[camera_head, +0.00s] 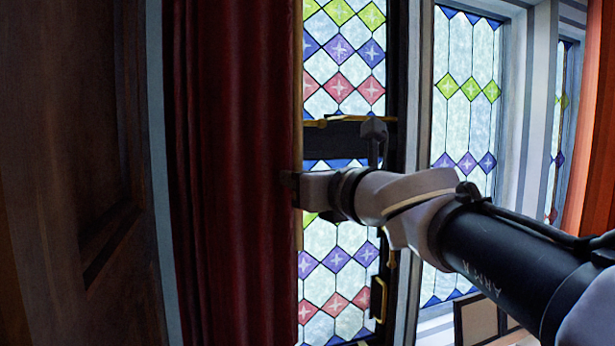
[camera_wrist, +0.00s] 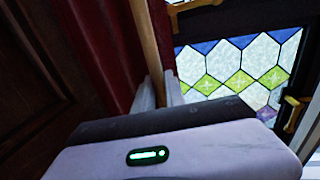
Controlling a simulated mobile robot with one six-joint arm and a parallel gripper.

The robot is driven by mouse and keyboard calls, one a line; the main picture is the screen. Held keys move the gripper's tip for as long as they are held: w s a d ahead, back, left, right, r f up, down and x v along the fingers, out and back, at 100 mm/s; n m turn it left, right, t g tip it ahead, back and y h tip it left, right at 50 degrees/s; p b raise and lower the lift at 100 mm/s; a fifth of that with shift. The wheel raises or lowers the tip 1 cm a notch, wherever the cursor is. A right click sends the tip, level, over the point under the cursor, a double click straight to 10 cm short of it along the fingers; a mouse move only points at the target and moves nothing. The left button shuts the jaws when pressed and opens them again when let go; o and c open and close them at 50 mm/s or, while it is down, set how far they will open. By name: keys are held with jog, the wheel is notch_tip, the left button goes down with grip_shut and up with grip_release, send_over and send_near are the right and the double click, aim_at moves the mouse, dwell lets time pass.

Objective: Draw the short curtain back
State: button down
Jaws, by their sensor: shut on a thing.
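A dark red curtain (camera_head: 235,150) hangs in folds at the left of the head view, beside a stained-glass door or window (camera_head: 340,60). A tan wooden bar (camera_head: 298,80) runs down its right edge. My gripper (camera_head: 290,183) reaches in from the right and is shut at this edge. In the wrist view, the fingers of my gripper (camera_wrist: 158,90) stand on either side of the bar (camera_wrist: 146,40), with the red curtain (camera_wrist: 100,35) to its left. The fingertips are partly hidden in both views. The curtain's top and bottom are out of view.
A dark wooden panel (camera_head: 75,170) stands left of the curtain, with a pale blue-grey strip (camera_head: 157,150) between them. Brass handles (camera_head: 378,298) stick out from the dark frame. More patterned windows (camera_head: 465,100) and an orange curtain (camera_head: 590,130) are at the right.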

jog(key=a, duration=0.2)
jog(key=s+a, duration=0.1)
jog(key=a, duration=0.1)
jog(key=s+a, duration=0.1)
jog(key=a, duration=0.1)
jog(key=shift+a, duration=0.3)
jog(key=c, duration=1.4)
grip_release()
